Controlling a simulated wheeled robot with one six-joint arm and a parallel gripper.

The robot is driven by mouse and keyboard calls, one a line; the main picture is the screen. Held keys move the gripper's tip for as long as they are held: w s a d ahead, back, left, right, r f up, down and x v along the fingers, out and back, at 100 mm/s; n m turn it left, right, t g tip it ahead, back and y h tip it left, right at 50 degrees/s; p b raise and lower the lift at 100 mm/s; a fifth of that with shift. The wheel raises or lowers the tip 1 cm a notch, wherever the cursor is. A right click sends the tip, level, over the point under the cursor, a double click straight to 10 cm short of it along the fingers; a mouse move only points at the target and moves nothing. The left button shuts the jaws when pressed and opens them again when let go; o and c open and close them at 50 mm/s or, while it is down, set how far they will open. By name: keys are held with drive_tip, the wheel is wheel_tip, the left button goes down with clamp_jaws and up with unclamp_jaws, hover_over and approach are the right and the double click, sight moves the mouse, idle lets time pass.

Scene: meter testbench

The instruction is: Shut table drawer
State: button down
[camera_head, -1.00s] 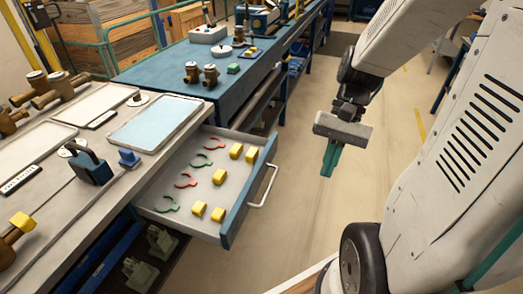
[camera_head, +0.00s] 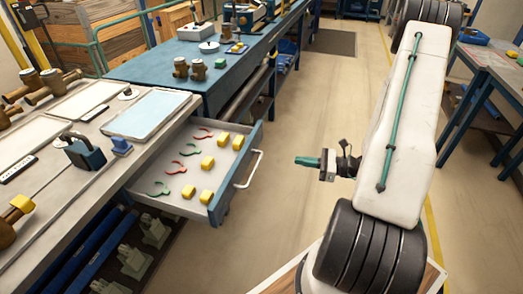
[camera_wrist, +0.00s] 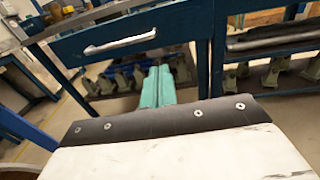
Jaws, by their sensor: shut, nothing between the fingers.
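The table drawer (camera_head: 211,209) is pulled out of the grey-topped table (camera_head: 75,213) in the head view. It has a blue front and a pale bar handle (camera_head: 256,169). My gripper (camera_head: 297,161) is shut and empty to the right of the drawer, apart from the handle, with its teal fingers pointing left. In the wrist view, the drawer front (camera_wrist: 150,35) and its handle (camera_wrist: 120,44) are ahead, above the teal fingertips (camera_wrist: 158,72).
Grey-green fittings (camera_head: 133,261) stand on a shelf below the table. A blue bench (camera_head: 180,90) stands behind. The floor right of the drawer is clear.

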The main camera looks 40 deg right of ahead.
drive_tip(key=w, duration=0.1)
drive_tip(key=t, duration=0.1)
approach(255, 145)
drive_tip(key=shift+m+h, duration=0.4)
drive_tip(key=x, duration=0.7)
drive_tip(key=shift+d, duration=0.1)
